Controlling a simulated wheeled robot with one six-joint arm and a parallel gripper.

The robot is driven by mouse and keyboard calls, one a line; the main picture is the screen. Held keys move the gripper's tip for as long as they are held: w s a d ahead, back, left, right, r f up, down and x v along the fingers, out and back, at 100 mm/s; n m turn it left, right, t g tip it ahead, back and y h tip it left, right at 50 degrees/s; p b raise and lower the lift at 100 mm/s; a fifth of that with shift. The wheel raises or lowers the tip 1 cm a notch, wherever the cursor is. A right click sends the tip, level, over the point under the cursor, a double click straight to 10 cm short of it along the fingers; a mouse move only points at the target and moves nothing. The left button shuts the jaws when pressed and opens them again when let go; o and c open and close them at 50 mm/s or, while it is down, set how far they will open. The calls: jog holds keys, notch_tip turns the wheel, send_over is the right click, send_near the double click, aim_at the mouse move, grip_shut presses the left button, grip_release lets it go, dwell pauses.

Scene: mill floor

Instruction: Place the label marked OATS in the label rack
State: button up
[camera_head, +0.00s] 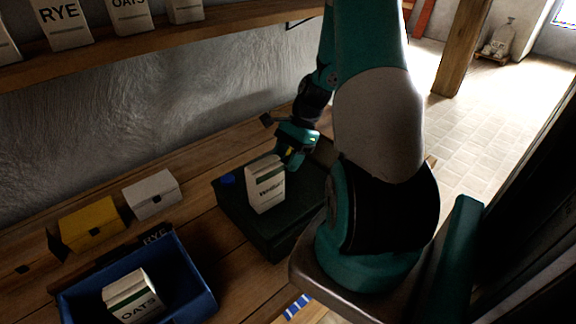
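My gripper (285,157) is at the upper right corner of a white packet (266,190) with a green band and small, hard-to-read lettering. The packet stands on a dark green box (240,225). I cannot tell whether the fingers touch or hold it. The word OATS shows on a white packet (130,296) lying tilted in a blue bin (190,274), and on another packet (130,17) on the shelf. A dark tag marked RYE (156,236) is at the bin's back edge. I cannot make out a separate OATS label or a label rack.
A yellow box (90,223) and a white box (152,194) stand on the wooden bench (245,283) behind the bin. A wooden shelf (150,45) above holds several packets, one marked RYE (62,24). A wooden post (462,50) and open tiled floor (465,125) are at right.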

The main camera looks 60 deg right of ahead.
grip_shut()
